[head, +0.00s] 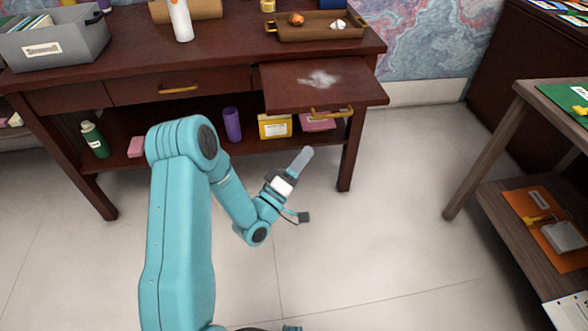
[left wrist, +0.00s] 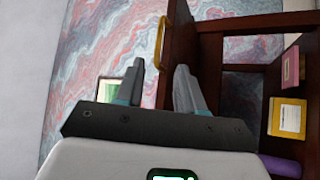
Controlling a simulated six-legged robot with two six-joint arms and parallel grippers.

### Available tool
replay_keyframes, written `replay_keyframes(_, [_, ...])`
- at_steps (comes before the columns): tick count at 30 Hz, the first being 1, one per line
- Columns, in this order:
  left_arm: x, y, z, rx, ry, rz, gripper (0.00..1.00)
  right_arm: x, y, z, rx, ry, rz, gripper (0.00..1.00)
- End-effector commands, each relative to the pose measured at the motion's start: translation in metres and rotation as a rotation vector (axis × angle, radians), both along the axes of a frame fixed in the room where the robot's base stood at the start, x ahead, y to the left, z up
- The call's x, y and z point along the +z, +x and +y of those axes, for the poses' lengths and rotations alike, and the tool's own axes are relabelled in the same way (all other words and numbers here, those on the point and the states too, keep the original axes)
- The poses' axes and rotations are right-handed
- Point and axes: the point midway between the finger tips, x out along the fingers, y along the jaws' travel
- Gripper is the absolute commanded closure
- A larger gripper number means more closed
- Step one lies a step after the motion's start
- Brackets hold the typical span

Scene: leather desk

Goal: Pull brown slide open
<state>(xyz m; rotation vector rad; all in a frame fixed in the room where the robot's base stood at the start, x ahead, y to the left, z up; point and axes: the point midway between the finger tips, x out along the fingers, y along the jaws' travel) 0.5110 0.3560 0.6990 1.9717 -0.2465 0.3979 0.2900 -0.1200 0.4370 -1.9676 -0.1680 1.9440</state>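The brown slide (head: 285,95) is a flat dark-wood board at the right of the desk. It sticks out past the desk front, with a whitish smudge on top and a brass handle (head: 332,113) on its front edge. My left gripper (head: 304,153) is in front of and below the slide, apart from the handle. In the left wrist view my left gripper (left wrist: 159,72) has its two fingers spread with nothing between them. The brass handle (left wrist: 161,46) shows beyond the fingertips, beside the slide's edge (left wrist: 181,38). My right gripper is not in view.
A closed drawer (head: 180,86) is left of the slide. The shelf below holds a green bottle (head: 95,139), purple cylinder (head: 232,124) and yellow box (head: 275,126). A tray (head: 320,28) and grey bin (head: 55,42) stand on top. A side table (head: 520,100) is right; floor in front is clear.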

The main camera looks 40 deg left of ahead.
Motion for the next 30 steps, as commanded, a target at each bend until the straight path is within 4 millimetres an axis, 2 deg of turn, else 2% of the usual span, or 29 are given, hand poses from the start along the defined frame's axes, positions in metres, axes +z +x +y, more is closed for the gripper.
replay_keyframes(3, [-0.009,-0.02,0.001,0.002,-0.002,0.003,0.62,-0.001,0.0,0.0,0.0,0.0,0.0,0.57])
replay_keyframes(9, [-0.015,-0.036,0.0,0.0,-0.001,0.0,0.62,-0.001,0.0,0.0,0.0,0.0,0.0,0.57])
replay_keyframes(26, [-0.015,-0.036,-0.001,-0.001,-0.001,-0.002,0.62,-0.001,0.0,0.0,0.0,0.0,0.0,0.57])
replay_keyframes(28, [-0.013,-0.033,-0.008,-0.018,0.0,-0.007,0.62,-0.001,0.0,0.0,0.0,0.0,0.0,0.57])
replay_keyframes(30, [-0.009,-0.026,-0.028,-0.066,-0.005,-0.018,0.62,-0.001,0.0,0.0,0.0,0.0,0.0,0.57])
